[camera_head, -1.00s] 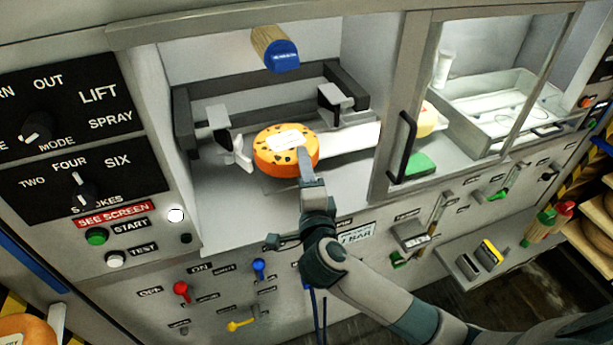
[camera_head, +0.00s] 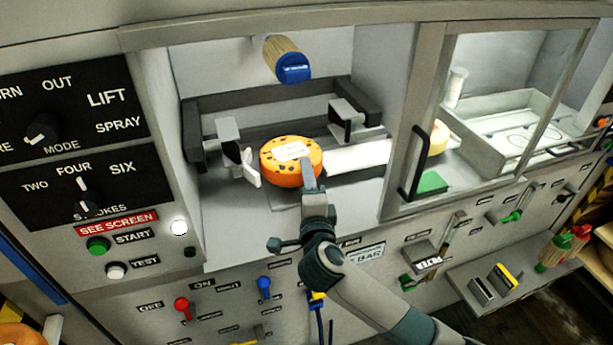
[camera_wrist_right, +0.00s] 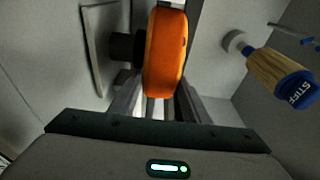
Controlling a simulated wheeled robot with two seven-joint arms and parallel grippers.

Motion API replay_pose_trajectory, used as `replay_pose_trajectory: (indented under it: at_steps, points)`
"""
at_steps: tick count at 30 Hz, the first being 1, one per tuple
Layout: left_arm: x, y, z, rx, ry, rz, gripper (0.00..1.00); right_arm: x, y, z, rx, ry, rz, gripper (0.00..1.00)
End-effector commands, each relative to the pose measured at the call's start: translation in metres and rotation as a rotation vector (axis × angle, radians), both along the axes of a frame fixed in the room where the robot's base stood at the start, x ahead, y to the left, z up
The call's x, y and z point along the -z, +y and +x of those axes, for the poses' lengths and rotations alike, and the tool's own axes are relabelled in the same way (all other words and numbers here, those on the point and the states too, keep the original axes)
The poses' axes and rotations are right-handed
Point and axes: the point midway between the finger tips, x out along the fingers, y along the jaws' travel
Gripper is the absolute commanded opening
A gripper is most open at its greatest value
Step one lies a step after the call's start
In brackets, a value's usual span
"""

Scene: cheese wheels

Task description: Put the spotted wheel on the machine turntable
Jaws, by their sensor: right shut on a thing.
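The spotted wheel (camera_head: 291,172) is orange with dark spots and a pale label on top. It lies about level inside the machine's open bay, at the front middle. My right gripper (camera_head: 310,182) reaches in from the front and is shut on it. In the right wrist view the wheel (camera_wrist_right: 166,55) shows edge-on between the fingers (camera_wrist_right: 160,105). A black round hub (camera_wrist_right: 126,46), apparently the machine turntable's, sits directly under the wheel, with a pale plate behind. Whether wheel and hub touch is unclear. In the head view the wheel hides the hub. My left gripper is not in view.
A blue-ended wooden brush (camera_head: 290,62) hangs above and behind the wheel; it reads STIFF in the wrist view (camera_wrist_right: 283,85). Grey clamps (camera_head: 232,150) stand left, with another (camera_head: 346,118) behind right. A glass door with a black handle (camera_head: 416,165) bounds the bay's right.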

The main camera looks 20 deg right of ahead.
Motion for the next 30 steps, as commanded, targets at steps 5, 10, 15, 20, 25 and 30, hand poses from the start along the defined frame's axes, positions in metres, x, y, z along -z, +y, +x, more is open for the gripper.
replay_pose_trajectory:
  at_steps: [5, 10, 15, 20, 25, 30]
  points:
    - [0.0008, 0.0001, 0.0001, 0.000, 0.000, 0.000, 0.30, -0.0008, 0.0000, 0.0003, -0.001, -0.009, 0.000, 0.00]
    - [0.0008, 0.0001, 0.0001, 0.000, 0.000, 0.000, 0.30, -0.0005, 0.0000, 0.0003, -0.001, -0.009, -0.001, 0.00]
    - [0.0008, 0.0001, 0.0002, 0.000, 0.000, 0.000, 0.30, -0.0005, 0.0001, 0.0002, -0.001, -0.009, -0.001, 0.00]
    - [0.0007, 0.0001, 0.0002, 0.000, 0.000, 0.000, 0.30, -0.0001, 0.0001, 0.0002, -0.001, -0.008, 0.000, 0.00]
    - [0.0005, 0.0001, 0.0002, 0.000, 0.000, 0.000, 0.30, 0.0012, 0.0000, 0.0002, -0.001, -0.008, 0.000, 0.00]
    - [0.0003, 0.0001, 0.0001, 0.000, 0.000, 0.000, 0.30, 0.0031, 0.0000, 0.0003, -0.001, -0.008, -0.001, 0.00]
